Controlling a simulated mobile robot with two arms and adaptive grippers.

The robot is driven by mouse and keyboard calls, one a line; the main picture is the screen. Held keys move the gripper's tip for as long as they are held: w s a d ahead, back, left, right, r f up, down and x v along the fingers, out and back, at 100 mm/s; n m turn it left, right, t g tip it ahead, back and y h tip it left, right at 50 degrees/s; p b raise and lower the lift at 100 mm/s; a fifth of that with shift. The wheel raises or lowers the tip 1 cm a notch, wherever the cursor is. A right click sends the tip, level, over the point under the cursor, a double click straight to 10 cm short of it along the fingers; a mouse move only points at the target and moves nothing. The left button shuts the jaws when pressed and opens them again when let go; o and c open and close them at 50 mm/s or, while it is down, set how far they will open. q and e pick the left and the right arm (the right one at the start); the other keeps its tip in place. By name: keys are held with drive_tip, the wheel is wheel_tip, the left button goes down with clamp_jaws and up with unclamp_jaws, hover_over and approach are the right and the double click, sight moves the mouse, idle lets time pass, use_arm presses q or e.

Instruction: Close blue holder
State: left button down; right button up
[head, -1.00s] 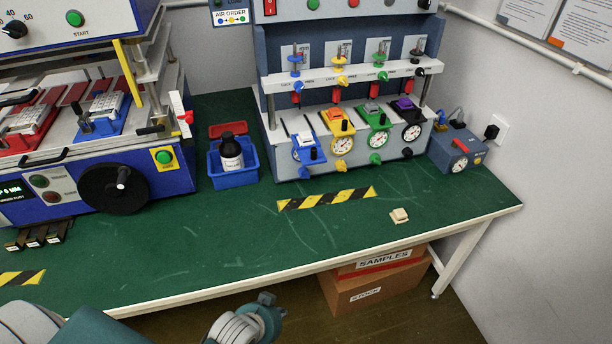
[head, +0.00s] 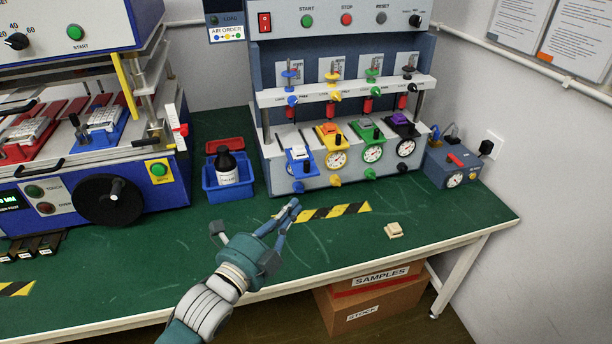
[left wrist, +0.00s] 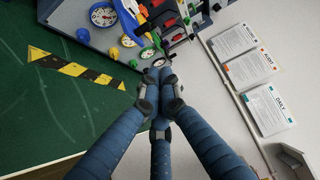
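The blue holder (head: 292,158) is at the left end of the row on the grey-blue test station. It carries a white keypad and has a black handle on its right. It sits further forward than the yellow (head: 320,140), green and black holders and covers part of the dial below it. My left gripper (head: 293,208) is over the green table, in front of and below the blue holder, apart from it. Its fingers converge and are empty in the left wrist view (left wrist: 158,75). My right gripper is out of view.
A blue bin (head: 230,186) with a dark bottle stands left of the station. A blue-and-red press machine (head: 150,195) is further left. A small beige block (head: 394,230) lies on the table at right. A small blue box (head: 453,165) stands right of the station.

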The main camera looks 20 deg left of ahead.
sight(297, 150)
use_arm(q)
drive_tip(key=w+p, duration=0.2)
drive_tip(key=w, duration=1.1)
drive_tip(key=shift+a, duration=0.25)
drive_tip(key=w+a+b, duration=0.1)
drive_tip(key=w+a, duration=0.1)
drive_tip(key=w+a+b, duration=0.1)
drive_tip(key=w, duration=0.2)
drive_tip(key=w+a+b, duration=0.2)
drive_tip(key=w, duration=0.1)
drive_tip(key=shift+w+a+f, duration=0.2)
drive_tip(key=shift+a+f, duration=0.05)
drive_tip(key=shift+a, duration=0.1)
drive_tip(key=shift+w+a+r, duration=0.15)
drive_tip(key=shift+w+a, duration=0.05)
drive_tip(key=shift+d, duration=0.1)
